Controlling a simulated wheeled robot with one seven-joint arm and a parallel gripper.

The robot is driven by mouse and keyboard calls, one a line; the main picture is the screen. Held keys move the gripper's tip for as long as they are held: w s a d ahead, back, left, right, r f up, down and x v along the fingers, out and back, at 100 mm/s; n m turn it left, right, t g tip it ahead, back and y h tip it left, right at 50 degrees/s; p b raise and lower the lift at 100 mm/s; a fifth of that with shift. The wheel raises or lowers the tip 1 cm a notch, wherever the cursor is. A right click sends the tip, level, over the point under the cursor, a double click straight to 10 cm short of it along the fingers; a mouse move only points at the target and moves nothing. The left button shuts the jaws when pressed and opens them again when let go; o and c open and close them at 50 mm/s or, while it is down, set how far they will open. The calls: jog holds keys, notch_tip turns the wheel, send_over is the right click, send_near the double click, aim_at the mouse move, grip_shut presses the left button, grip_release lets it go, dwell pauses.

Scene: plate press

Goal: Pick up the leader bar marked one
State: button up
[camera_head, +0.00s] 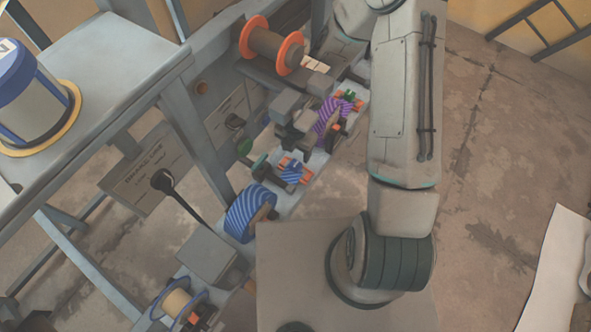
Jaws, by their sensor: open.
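I cannot make out a bar with a readable mark of one. A small orange-ended piece (304,179) lies by a blue-striped piece on the narrow grey bench, left of my arm. More small orange and green parts (349,97) sit farther back by a purple-striped band (327,118). A pale marked strip (316,64) lies near the orange-flanged spool; its marks are too small to read. My arm stands at the centre right, and its upper end leaves the top of the picture. My gripper does not show.
An orange-flanged spool (269,45) is at the back. A blue-striped roll (249,213) and a blue-rimmed spool (178,303) are along the bench. A lever (180,198) stands by a grey box. A table (100,70) holds a large blue spool (28,95).

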aim_at(295, 165)
notch_tip(295, 165, down, 10)
jog(key=b, duration=0.4)
jog(key=shift+a+r, duration=0.1)
jog(key=shift+r, duration=0.05)
jog(key=c, duration=1.1)
jog(key=shift+w+r, duration=0.1)
jog(key=shift+r, duration=0.05)
